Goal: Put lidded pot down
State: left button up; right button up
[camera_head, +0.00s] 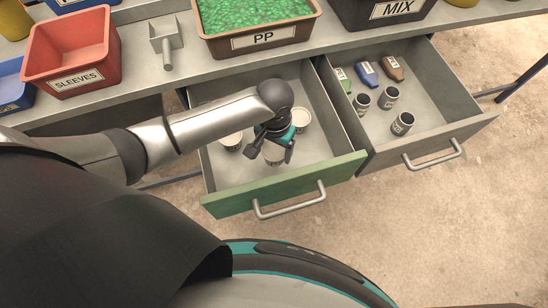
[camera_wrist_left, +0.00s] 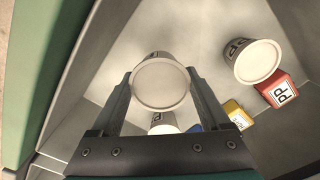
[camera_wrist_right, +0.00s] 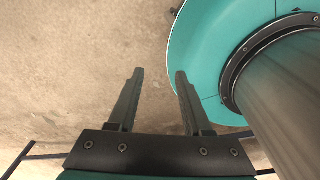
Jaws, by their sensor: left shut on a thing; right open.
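My left gripper (camera_head: 270,150) reaches down into the open green-fronted drawer (camera_head: 225,201). It is shut on a white lidded pot (camera_wrist_left: 160,84), which shows between its fingers in the left wrist view. In the head view the pot (camera_head: 273,155) is partly hidden under the gripper; I cannot tell whether it touches the drawer floor. Other white lidded pots stand in the same drawer, one to the right (camera_head: 301,117) and one to the left (camera_head: 231,141). My right gripper (camera_wrist_right: 158,85) is open and empty above the bare floor, beside my teal base.
The grey drawer (camera_head: 430,142) at right is open, with dark cups and small bottles. A PP tray (camera_head: 262,40) and red SLEEVES bin (camera_head: 72,52) stand above.

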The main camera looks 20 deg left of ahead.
aim_at(274, 158)
pick_arm(q)
notch_tip(274, 158, down, 4)
jog(key=shift+f+b, duration=0.15)
jog(key=shift+b, duration=0.75)
jog(key=shift+f, duration=0.25)
jog(key=o, duration=1.2)
jog(key=shift+c, duration=0.2)
pick_arm(e)
jog(key=shift+w+d+f, duration=0.6)
jog(key=shift+w+f, duration=0.3)
jog(key=shift+w, duration=0.05)
